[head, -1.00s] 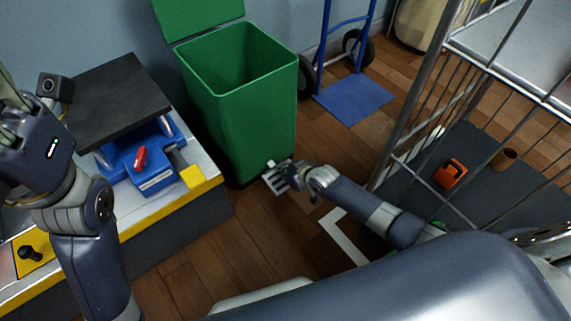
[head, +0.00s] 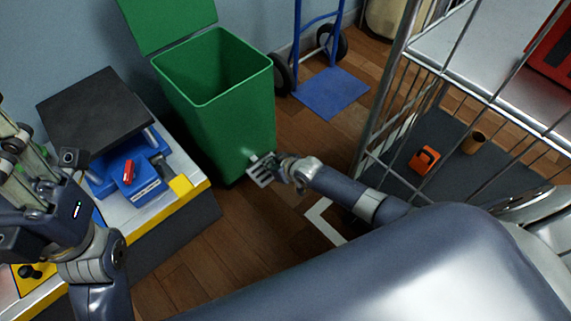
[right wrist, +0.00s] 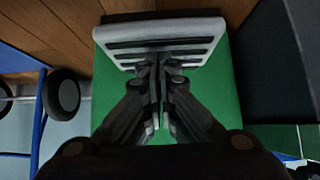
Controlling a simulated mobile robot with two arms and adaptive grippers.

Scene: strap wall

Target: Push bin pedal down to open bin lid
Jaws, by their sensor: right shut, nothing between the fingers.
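The green bin (head: 225,110) stands against the wall with its lid (head: 170,20) raised and its mouth open. The grey slotted pedal (head: 262,170) sticks out low at the bin's front. In the right wrist view the pedal (right wrist: 160,32) lies across the top, in front of the green bin wall. My right gripper (head: 279,168) is shut and empty at the pedal. Its fingertips (right wrist: 160,60) overlap the pedal's slats; I cannot tell whether they press on it. My left gripper (head: 22,155) is at the left edge, away from the bin; its opening is unclear.
A workbench with a black-topped blue device (head: 105,110) stands left of the bin. A blue hand truck (head: 330,92) stands behind right. A wire cage cart (head: 375,130) holding an orange item (head: 425,159) and a brown cup (head: 473,142) is right. Wooden floor lies between.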

